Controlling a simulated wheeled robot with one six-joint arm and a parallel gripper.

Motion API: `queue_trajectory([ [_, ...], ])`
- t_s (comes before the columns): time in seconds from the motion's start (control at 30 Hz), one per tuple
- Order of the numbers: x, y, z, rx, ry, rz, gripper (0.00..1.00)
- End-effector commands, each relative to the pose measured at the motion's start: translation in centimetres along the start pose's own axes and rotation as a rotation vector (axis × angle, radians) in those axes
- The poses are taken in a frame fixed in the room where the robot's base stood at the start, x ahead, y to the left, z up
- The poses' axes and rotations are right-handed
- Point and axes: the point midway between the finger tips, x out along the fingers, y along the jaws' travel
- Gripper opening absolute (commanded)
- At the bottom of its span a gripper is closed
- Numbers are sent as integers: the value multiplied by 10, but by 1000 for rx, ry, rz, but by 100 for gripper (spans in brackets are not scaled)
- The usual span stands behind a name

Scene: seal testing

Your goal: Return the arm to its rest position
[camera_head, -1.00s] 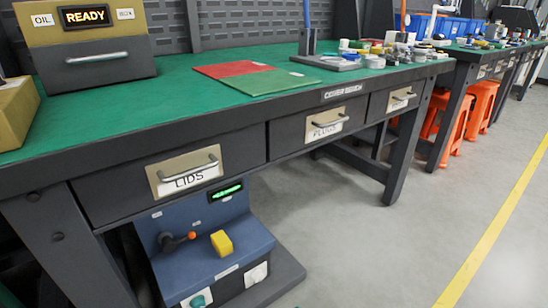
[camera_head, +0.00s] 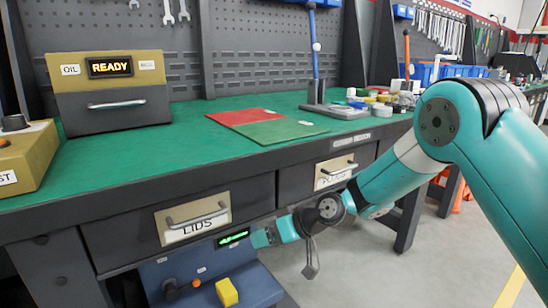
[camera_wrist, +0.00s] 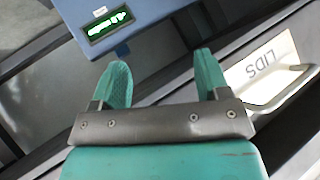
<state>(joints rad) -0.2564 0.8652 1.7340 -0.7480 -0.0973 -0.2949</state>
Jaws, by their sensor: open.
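My teal arm reaches in from the right in the head view and extends down and left along the front of the bench. My gripper (camera_head: 264,238) is at its end, just right of the LIDS drawer (camera_head: 192,219) and its handle. In the wrist view my gripper (camera_wrist: 161,72) shows two teal fingers spread apart with nothing between them. The LIDS drawer label and handle (camera_wrist: 275,85) are right of the fingers there. A green-lit display (camera_wrist: 107,23) on the blue machine is beyond the left finger.
The green-topped bench (camera_head: 120,175) carries a READY box (camera_head: 112,95), red and green mats (camera_head: 270,127) and several small parts at right. The blue machine (camera_head: 185,270) stands under the bench. Open floor (camera_head: 400,280) lies to the right.

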Motion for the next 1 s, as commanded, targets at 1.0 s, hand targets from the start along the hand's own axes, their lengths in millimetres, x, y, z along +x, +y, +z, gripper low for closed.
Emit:
queue_trajectory([
  [1.0,-326,-226,107,171,-583,232,69],
])
